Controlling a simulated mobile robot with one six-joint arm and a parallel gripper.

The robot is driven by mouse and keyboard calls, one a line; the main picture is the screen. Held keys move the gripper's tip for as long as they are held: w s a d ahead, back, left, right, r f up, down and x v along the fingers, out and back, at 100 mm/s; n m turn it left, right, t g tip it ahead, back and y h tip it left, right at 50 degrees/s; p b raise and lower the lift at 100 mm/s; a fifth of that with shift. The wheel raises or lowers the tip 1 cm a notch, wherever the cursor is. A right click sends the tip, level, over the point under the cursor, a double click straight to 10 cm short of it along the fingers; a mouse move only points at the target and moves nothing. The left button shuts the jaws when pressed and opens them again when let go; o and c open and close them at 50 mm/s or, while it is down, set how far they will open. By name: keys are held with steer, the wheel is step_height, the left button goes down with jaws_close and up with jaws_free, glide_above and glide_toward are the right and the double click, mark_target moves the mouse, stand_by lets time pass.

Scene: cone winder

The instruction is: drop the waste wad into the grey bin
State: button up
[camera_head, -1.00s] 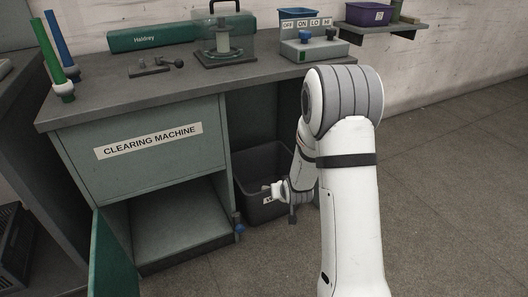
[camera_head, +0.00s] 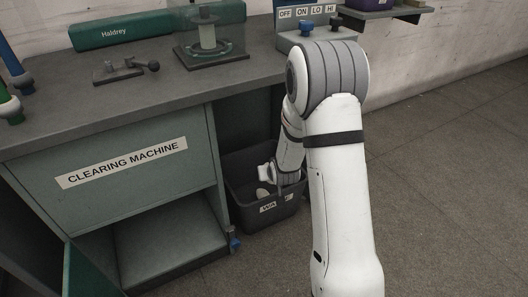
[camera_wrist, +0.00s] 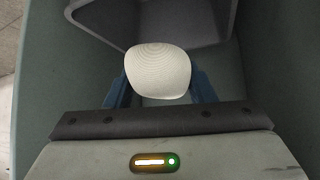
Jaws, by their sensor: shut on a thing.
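The waste wad (camera_wrist: 158,72) is a pale, rounded, ridged lump. In the wrist view it sits between the two blue fingers of my gripper (camera_wrist: 160,90), which is shut on it. The grey bin (camera_head: 240,204) stands on the floor under the bench, right of the open cabinet. In the head view my gripper (camera_head: 265,182) is over the bin's opening, with a pale bit showing that looks like the wad. The bin's rim and inner wall (camera_wrist: 205,30) show behind the wad in the wrist view.
The clearing machine bench (camera_head: 130,165) has an open lower compartment left of the bin. A small blue-topped item (camera_head: 233,240) stands on the floor by the bin's left front. The bench top above holds a green box (camera_head: 130,30) and a clear-covered device (camera_head: 208,40). Floor at right is clear.

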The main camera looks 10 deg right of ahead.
steer(key=shift+d, duration=0.15)
steer(key=w+f+n+y+p, duration=0.15)
steer(key=w+p, duration=0.35)
steer(key=w, duration=0.6)
steer(key=w+f+n, duration=0.1)
steer(key=w+f, duration=0.3)
steer(key=f, duration=0.3)
steer(key=w+f+n+y, duration=0.1)
steer(key=w+f, duration=0.3)
steer(key=f, duration=0.2)
steer(key=shift+w+f, duration=0.2)
steer(key=shift+f, duration=0.2)
steer(key=o, duration=1)
steer(key=shift+r, duration=0.1)
